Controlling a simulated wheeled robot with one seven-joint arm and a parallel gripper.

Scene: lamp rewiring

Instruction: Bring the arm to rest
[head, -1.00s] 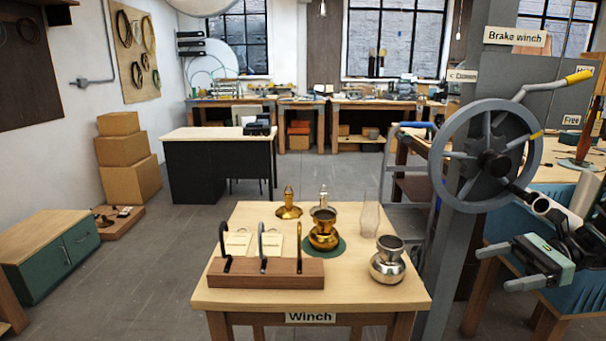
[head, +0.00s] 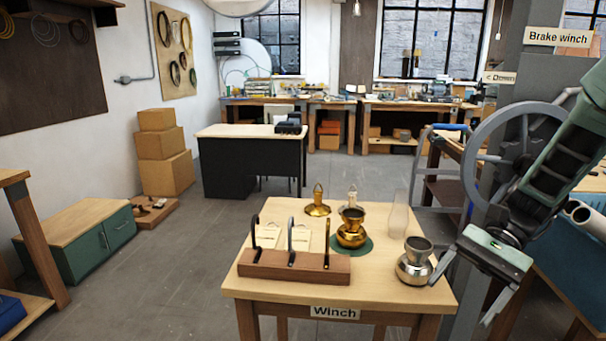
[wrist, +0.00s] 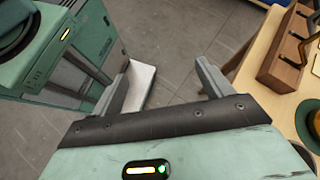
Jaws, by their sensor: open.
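My gripper (head: 462,300) is open and empty at the right of the head view, pointing down beside the right edge of the winch table (head: 400,305). Its fingers are close to the silver pot (head: 415,264) in the picture; I cannot tell whether they touch. In the wrist view, my gripper (wrist: 167,68) has its fingers spread, with grey floor between and beyond them. My arm covers part of the brake winch wheel (head: 478,165).
The winch table holds a brass pot (head: 352,232), a glass chimney (head: 397,212) and a wooden rack with hooks (head: 295,267). The winch post (head: 485,205) stands close to my arm. Open floor (head: 170,270) lies left of the table.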

